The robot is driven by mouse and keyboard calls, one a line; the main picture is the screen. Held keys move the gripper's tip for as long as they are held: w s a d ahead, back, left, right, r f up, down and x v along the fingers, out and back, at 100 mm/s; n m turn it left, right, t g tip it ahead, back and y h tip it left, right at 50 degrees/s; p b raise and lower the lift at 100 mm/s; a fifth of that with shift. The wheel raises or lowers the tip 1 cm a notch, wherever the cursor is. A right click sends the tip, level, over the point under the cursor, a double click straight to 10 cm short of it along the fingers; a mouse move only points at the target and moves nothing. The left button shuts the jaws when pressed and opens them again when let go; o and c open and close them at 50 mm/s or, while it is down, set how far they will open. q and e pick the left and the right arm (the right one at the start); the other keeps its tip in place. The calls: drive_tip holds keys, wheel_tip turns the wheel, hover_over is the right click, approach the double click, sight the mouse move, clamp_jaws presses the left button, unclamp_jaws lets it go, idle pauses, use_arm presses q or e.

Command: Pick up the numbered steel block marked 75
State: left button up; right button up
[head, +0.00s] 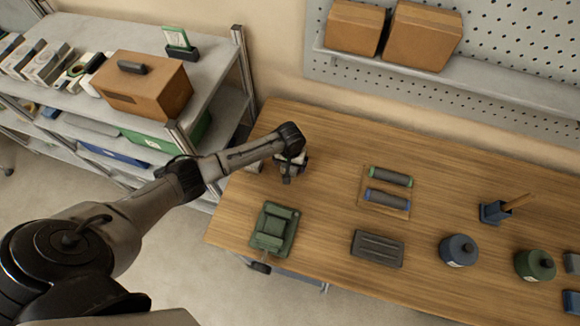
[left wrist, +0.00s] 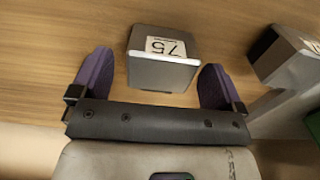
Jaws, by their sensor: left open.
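The steel block marked 75 (left wrist: 162,72) shows in the left wrist view, grey, with a white label bearing the dark number. It stands on the wooden table between the two purple fingers of my open left gripper (left wrist: 157,62), with a gap on each side. In the head view my left gripper (head: 288,176) is low over the left part of the table, and the arm and gripper mostly hide the block there. My right gripper is in neither view.
A second grey block (left wrist: 282,55) stands right of the fingers in the left wrist view. In the head view a green fixture (head: 274,230), a dark grooved tray (head: 377,249), a board with two rollers (head: 388,190) and a blue canister (head: 459,250) occupy the table.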

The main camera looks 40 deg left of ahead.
use_arm(q)
drive_tip(key=shift+f, duration=0.35)
drive_tip(key=c, duration=1.2)
